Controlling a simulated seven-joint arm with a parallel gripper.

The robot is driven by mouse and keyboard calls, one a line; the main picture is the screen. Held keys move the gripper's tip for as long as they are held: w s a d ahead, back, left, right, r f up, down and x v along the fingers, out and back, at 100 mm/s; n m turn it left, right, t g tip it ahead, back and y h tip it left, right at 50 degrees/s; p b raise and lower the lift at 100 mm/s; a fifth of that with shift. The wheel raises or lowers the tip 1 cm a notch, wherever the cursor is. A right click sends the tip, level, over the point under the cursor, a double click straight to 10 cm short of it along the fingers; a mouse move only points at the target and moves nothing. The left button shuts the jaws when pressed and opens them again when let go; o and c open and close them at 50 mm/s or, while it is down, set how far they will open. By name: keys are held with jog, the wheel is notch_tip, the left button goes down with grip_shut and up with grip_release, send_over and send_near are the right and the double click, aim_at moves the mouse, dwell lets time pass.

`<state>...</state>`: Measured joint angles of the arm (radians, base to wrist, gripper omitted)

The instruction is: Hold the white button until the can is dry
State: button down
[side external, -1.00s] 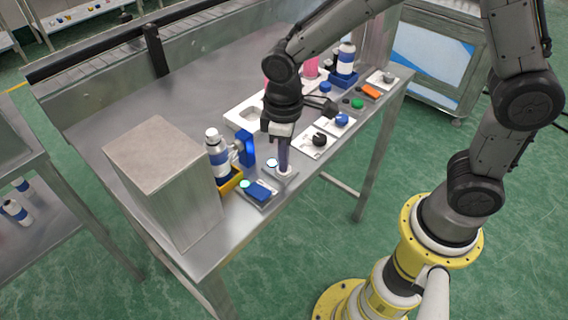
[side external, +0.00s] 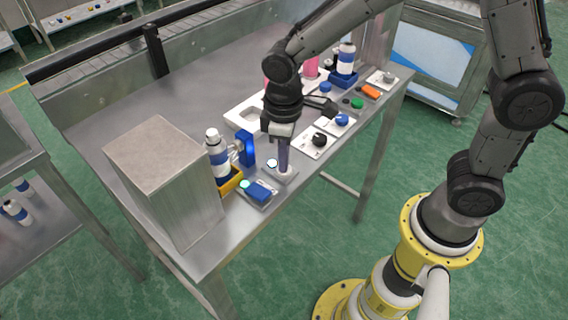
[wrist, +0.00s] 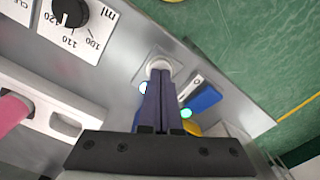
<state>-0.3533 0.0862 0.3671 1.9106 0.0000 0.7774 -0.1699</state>
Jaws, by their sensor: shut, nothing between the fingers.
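The white button (wrist: 159,65) sits on a small pale plate (side external: 286,176) near the table's front edge. My gripper (side external: 283,168) points down onto it with its fingers shut and nothing between them. In the wrist view the fingertips (wrist: 160,74) are over the button and appear to touch it; they hide part of it. The can (side external: 217,155), white with a blue band, stands upright in a yellow holder (side external: 231,182). A blue device (side external: 246,150) is beside the can. I cannot tell whether the can's surface is wet.
A large grey metal box (side external: 165,180) stands left of the can. A blue rocker-like block (side external: 259,191) with another cyan light sits in front. A black dial (side external: 320,139) and several coloured controls lie to the right. The table's back left is clear.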

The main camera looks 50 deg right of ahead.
notch_tip(320, 180, up, 11)
dwell(1.3)
jog(key=s+d+r+m+t, duration=0.3)
jog(key=s+d+r, duration=0.3)
jog(key=d+r, duration=0.15)
jog(key=s+d+f+m+t, duration=0.1)
jog(key=s+d+f, duration=0.1)
jog(key=s, duration=0.3)
jog(key=s+d+f+m+t, duration=0.1)
jog(key=s+d+f+m, duration=0.1)
jog(key=s, duration=0.3)
jog(key=shift+d+f+t, duration=0.2)
jog(key=shift+d+t, duration=0.05)
jog(key=shift+t, duration=0.05)
